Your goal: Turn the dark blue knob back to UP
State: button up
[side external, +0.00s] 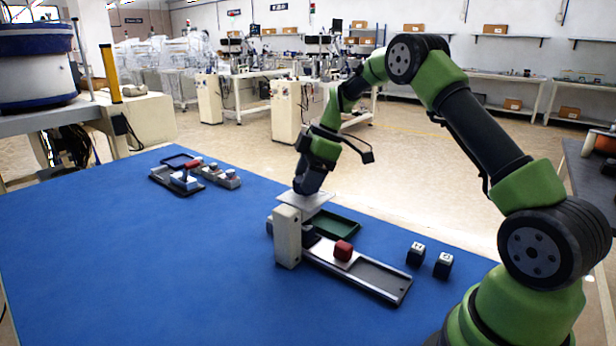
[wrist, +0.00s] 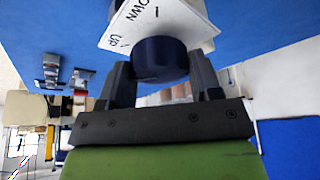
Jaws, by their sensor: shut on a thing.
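The dark blue knob (wrist: 158,57) sits between the two fingers of my gripper (wrist: 160,68) in the wrist view. The fingers are shut on its sides. The knob is against a white plate (wrist: 115,36) with the words DOWN and UP printed on it; UP is at the left of the knob, and DOWN is above it in the picture. I cannot tell which word the knob points to. In the side external view, my gripper (side external: 308,186) is at the white plate (side external: 318,201), and the knob itself is hidden.
A pale post (side external: 287,238) stands beside the plate. A green tray (side external: 338,226) lies behind.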

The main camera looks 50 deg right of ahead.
dwell(0.4)
jog(key=o, duration=0.9)
jog(key=shift+o, duration=0.2)
jog(key=v, duration=1)
jog(key=shift+a, duration=0.1)
